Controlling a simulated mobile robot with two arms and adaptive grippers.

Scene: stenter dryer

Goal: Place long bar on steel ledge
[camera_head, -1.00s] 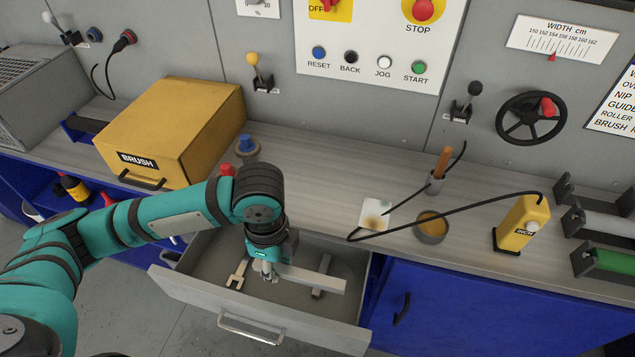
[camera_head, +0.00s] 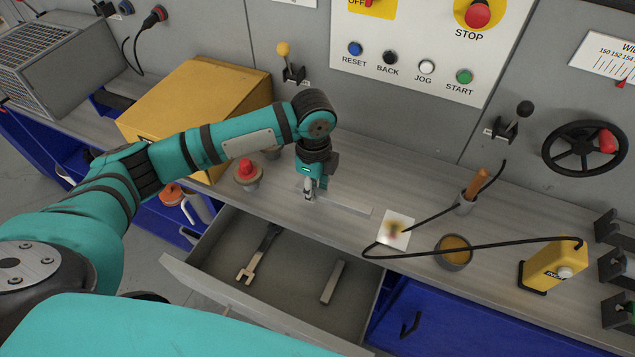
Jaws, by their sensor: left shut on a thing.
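My left gripper (camera_head: 309,193) points down over the grey steel ledge (camera_head: 415,175) and is shut on the long bar (camera_head: 348,205). The bar is a flat, light grey strip that extends to the right of the fingers, roughly along the ledge near its front edge. Its left end is partly hidden by the gripper. I cannot tell whether the bar touches the ledge or hangs just above it. My right gripper is not in view.
The open drawer (camera_head: 225,285) below holds a wrench (camera_head: 258,255) and a short bar (camera_head: 333,282). A red-topped button (camera_head: 247,172) and yellow box (camera_head: 190,95) stand left. A stained card (camera_head: 393,230), bowl (camera_head: 453,250) and black cable lie right.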

